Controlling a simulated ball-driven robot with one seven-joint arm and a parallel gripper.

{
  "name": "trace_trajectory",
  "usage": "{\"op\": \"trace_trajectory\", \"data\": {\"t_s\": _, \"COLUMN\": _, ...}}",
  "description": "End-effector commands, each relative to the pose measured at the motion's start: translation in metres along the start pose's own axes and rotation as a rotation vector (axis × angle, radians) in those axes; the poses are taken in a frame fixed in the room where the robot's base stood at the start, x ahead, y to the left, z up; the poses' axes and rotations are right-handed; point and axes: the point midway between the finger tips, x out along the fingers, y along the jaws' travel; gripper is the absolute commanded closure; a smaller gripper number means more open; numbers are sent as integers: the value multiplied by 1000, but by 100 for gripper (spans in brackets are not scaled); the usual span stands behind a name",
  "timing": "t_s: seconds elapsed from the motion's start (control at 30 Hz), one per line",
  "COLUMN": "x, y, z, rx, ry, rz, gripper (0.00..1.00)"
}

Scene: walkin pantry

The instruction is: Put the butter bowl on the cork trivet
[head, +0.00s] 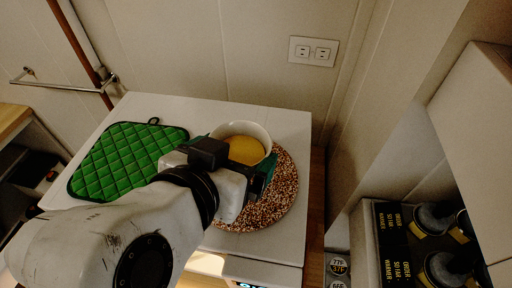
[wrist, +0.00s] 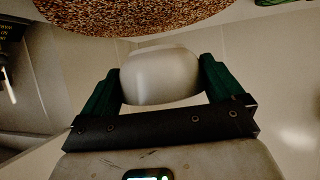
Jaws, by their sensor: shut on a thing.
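The butter bowl (head: 259,131) is white with a yellow filling and looks upright in the head view. My gripper (head: 237,160) is shut on it, with a green finger on each side. In the wrist view the bowl's pale wall (wrist: 160,76) shows between the fingers of my gripper (wrist: 160,72). The cork trivet (head: 284,192) is round and speckled brown on the white top. In the head view the bowl overlaps its far left part; my gripper hides some of it. The trivet also shows at the top of the wrist view (wrist: 130,15). I cannot tell whether bowl and trivet touch.
A green quilted pot holder (head: 115,160) lies on the white top (head: 290,124), left of the trivet. A wall with an outlet (head: 313,52) stands behind. Dark boxes and round-topped items (head: 436,218) sit on a lower shelf at right.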

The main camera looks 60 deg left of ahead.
Motion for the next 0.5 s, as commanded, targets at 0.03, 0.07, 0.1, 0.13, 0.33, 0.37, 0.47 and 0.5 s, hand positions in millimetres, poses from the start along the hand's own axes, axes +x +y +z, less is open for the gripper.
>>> {"op": "trace_trajectory", "data": {"t_s": 0.03, "x": 7, "y": 1, "z": 3, "rx": -2, "ry": -3, "rz": 2, "gripper": 50}}
{"op": "trace_trajectory", "data": {"t_s": 0.07, "x": 8, "y": 0, "z": 6, "rx": -4, "ry": -4, "rz": 0, "gripper": 50}}
{"op": "trace_trajectory", "data": {"t_s": 0.1, "x": 10, "y": 0, "z": 11, "rx": -4, "ry": -4, "rz": 0, "gripper": 50}}
{"op": "trace_trajectory", "data": {"t_s": 0.13, "x": 11, "y": 0, "z": 14, "rx": -5, "ry": -4, "rz": 1, "gripper": 50}}
{"op": "trace_trajectory", "data": {"t_s": 0.33, "x": 19, "y": 0, "z": 28, "rx": -1, "ry": 0, "rz": 0, "gripper": 50}}
{"op": "trace_trajectory", "data": {"t_s": 0.37, "x": 19, "y": 0, "z": 28, "rx": 0, "ry": 1, "rz": 0, "gripper": 50}}
{"op": "trace_trajectory", "data": {"t_s": 0.47, "x": 20, "y": 0, "z": 28, "rx": 1, "ry": 2, "rz": 0, "gripper": 50}}
{"op": "trace_trajectory", "data": {"t_s": 0.5, "x": 20, "y": 0, "z": 28, "rx": 1, "ry": 1, "rz": 0, "gripper": 50}}
